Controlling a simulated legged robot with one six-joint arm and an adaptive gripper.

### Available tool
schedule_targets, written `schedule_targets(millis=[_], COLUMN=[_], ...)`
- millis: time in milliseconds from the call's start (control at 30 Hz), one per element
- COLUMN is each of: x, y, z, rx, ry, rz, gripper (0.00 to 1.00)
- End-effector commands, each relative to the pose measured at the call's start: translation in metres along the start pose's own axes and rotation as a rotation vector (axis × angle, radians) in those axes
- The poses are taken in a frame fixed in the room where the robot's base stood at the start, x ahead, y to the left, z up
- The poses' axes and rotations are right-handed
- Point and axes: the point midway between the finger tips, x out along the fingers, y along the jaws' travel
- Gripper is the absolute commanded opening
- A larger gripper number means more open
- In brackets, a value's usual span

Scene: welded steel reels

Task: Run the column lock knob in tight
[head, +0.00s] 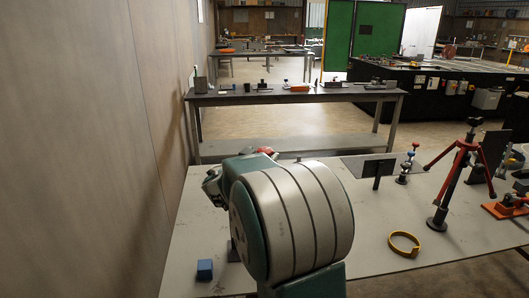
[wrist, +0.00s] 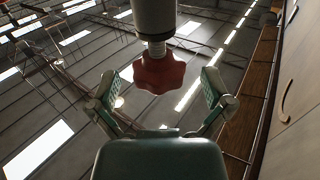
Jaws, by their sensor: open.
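In the wrist view a dark red lobed knob (wrist: 160,73) sits on a short bare threaded shank (wrist: 157,48) that runs into the end of a grey cylindrical column (wrist: 155,18). A length of thread shows between knob and column. My gripper (wrist: 165,90) is open, one green-padded finger on each side of the knob, with visible gaps on both sides in the picture. Nothing is held. In the head view my banded arm link covers much of the work area, and I cannot clearly make out the column there. A red part (head: 264,151) shows just behind the link; I cannot tell what it is.
The grey table (head: 330,222) carries a blue cube (head: 205,270), a yellow ring (head: 404,243), a red tripod (head: 455,175) and an orange tool (head: 508,207). A wall (head: 85,150) stands close on the left. The tabletop between link and ring is clear.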

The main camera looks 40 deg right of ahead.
Motion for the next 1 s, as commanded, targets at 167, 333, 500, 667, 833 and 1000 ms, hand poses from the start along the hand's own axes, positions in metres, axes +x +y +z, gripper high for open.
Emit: schedule_targets(millis=[167,333,500,667,833,1000], x=[0.0123,0.0129,0.0127,0.0126,0.0125,0.0125], y=[0.0003,0.0001,0.0001,-0.0002,-0.0005,-0.0007], z=[0.0002,0.0002,0.0,-0.0001,-0.0002,-0.0003], rx=[0.0,0.0,0.0,0.0,-0.001,-0.001], ry=[-0.001,-0.001,-0.001,0.0,0.0,0.0], rz=[0.0,-0.001,-0.001,-0.001,-0.001,0.0], gripper=[1.0,1.0,0.6,0.2,0.2,0.2])
